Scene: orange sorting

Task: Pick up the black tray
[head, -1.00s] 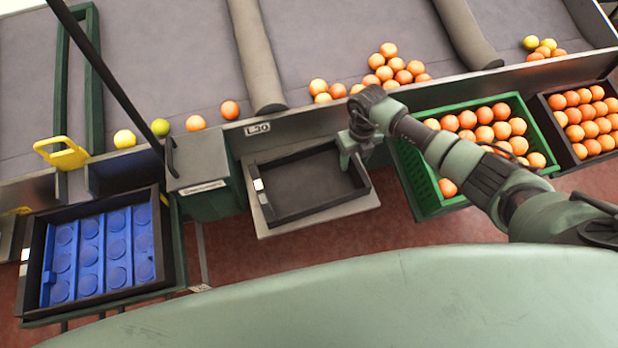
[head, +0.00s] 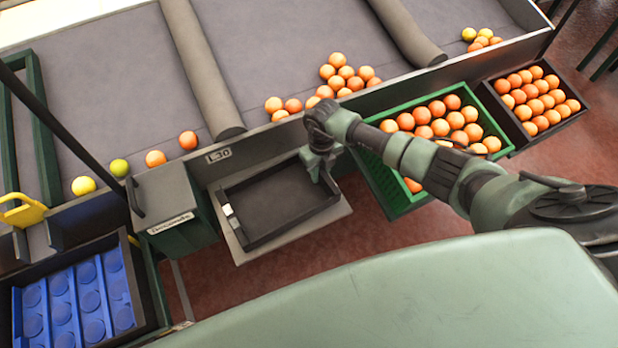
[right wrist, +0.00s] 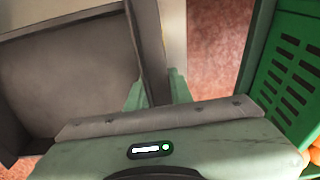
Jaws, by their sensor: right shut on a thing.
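The black tray (head: 276,202) is empty and shallow, with a white label on its left wall. It sits on a grey shelf (head: 292,233) at the front of the sorting bench. My right gripper (head: 318,172) is at the tray's right wall and shut on it. In the right wrist view the tray's wall (right wrist: 146,50) runs between the two green fingertips (right wrist: 155,88). The tray appears to rest flat on the shelf. My left gripper is not in view.
A green crate of oranges (head: 392,192) stands close to the right, with a black crate of oranges (head: 513,135) beyond it. A dark green box (head: 172,213) stands left of the tray. A blue-lined crate (head: 75,303) is at lower left.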

